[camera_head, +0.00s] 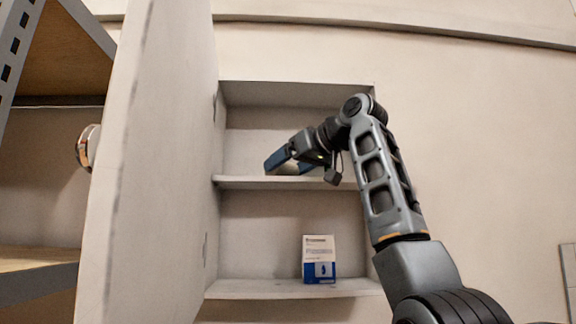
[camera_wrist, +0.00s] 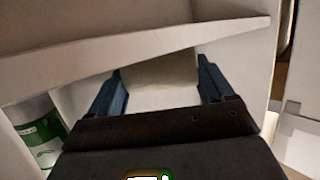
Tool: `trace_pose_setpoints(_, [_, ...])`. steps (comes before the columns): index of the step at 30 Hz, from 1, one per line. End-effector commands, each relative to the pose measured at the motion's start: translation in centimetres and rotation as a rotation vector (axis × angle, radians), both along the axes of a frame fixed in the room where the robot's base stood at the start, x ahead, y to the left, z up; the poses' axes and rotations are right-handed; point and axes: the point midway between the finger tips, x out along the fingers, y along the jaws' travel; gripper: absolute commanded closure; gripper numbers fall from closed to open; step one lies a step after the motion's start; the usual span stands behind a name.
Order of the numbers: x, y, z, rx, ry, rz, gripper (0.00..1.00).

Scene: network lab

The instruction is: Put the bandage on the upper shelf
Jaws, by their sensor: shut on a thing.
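My gripper (camera_head: 282,160) reaches into the open wall cabinet, at the height of its upper shelf (camera_head: 250,183). It is shut on the bandage (camera_head: 297,168), a pale cream roll partly hidden behind the blue fingers. In the wrist view the bandage (camera_wrist: 160,70) sits between the two blue fingers of my gripper (camera_wrist: 162,82). I cannot tell whether the bandage touches the shelf board.
A white and blue box (camera_head: 319,260) stands on the lower shelf (camera_head: 255,289). The cabinet door (camera_head: 150,160) stands open at the left. A white container with a green label (camera_wrist: 42,135) shows at the wrist view's left edge. The upper shelf's left part looks clear.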

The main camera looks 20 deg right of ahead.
Motion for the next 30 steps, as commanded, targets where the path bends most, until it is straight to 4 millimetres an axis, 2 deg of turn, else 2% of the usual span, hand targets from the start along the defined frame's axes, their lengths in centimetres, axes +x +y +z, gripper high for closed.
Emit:
trace_pose_setpoints(3, [0.0,0.0,-0.3,0.0,0.0,0.0,0.48])
trace_pose_setpoints(4, [0.0,0.0,-0.3,0.0,0.0,0.0,0.17])
trace_pose_setpoints(9, [0.0,0.0,-0.2,0.0,0.0,0.0,0.01])
trace_pose_setpoints(20, [-0.5,-0.2,0.1,-0.001,-0.001,-0.001,0.0])
trace_pose_setpoints(23, [-1.7,-0.8,0.5,-0.001,-0.003,-0.001,0.0])
trace_pose_setpoints(30, [-6.0,-2.7,1.9,-0.001,-0.004,-0.001,0.0])
